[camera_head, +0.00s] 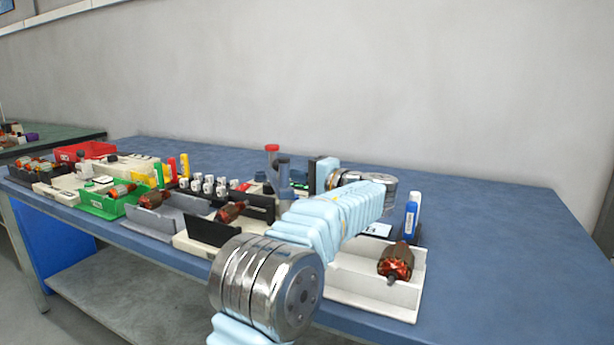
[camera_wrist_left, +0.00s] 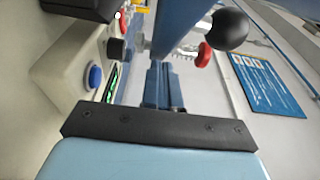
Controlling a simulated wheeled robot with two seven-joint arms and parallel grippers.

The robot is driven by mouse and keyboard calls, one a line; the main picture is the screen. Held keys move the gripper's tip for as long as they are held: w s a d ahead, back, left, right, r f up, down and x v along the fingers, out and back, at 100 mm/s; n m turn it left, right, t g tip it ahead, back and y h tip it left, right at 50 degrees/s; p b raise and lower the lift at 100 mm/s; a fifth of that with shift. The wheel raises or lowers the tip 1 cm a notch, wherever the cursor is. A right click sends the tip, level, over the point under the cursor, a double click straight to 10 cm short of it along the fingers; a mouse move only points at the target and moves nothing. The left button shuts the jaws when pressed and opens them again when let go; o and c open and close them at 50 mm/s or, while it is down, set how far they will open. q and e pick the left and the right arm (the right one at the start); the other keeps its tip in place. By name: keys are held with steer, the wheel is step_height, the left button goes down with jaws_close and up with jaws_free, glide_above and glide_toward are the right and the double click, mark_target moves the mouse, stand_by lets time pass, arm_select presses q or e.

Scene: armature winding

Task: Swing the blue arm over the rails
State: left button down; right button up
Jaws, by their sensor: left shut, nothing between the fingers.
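In the left wrist view the blue arm (camera_wrist_left: 180,22) is a flat blue bar coming down from the top, just beyond my fingertips. A black ball knob (camera_wrist_left: 230,27) and a red knob (camera_wrist_left: 205,55) show to its right. My left gripper (camera_wrist_left: 160,66) is shut and empty; its fingertips are close to the bar's lower end, and I cannot tell whether they touch it. In the head view my left gripper (camera_head: 312,178) is at the machine behind my forearm, which hides much of it. I cannot make out the rails. My right gripper is out of view.
A cream housing with a blue button (camera_wrist_left: 94,76) lies left of my gripper. In the head view, a white tray (camera_head: 345,287) holding an armature (camera_head: 396,262) and a blue bottle (camera_head: 412,215) stand right. Several bins and parts fill the left. The table's far right is clear.

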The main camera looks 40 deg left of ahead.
mark_target(268, 174)
arm_select(q)
steer(key=s+a+n+g+p, duration=0.1)
steer(key=g, duration=0.1)
steer(key=s+a+n+g, duration=0.1)
steer(key=a, duration=0.1)
steer(key=shift+s+a+r+g+p, duration=0.1)
steer(key=shift+s+r+g+p, duration=0.1)
steer(key=shift+g+p, duration=0.2)
steer(key=shift+s+a+f+n+g, duration=0.1)
steer(key=shift+s+a+n+g, duration=0.2)
steer(key=shift+n+g, duration=0.3)
steer(key=n+g, duration=0.1)
steer(key=n+g+h, duration=0.1)
steer(key=g, duration=0.1)
steer(key=s+n+g+h+p, duration=0.1)
steer(key=shift+a+f, duration=0.1)
steer(key=shift+a, duration=0.2)
steer(key=shift+s+a, duration=0.25)
steer(key=shift+s, duration=0.45)
steer(key=shift+s+a+n+g+h+p, duration=0.15)
steer(key=shift+s+n+g+h, duration=0.2)
steer(key=shift+g, duration=0.25)
steer(key=shift+s+a+n+g+h+p, duration=0.15)
steer(key=shift+s+n+g+h, duration=0.15)
steer(key=shift+g, duration=0.3)
steer(key=shift+d, duration=0.1)
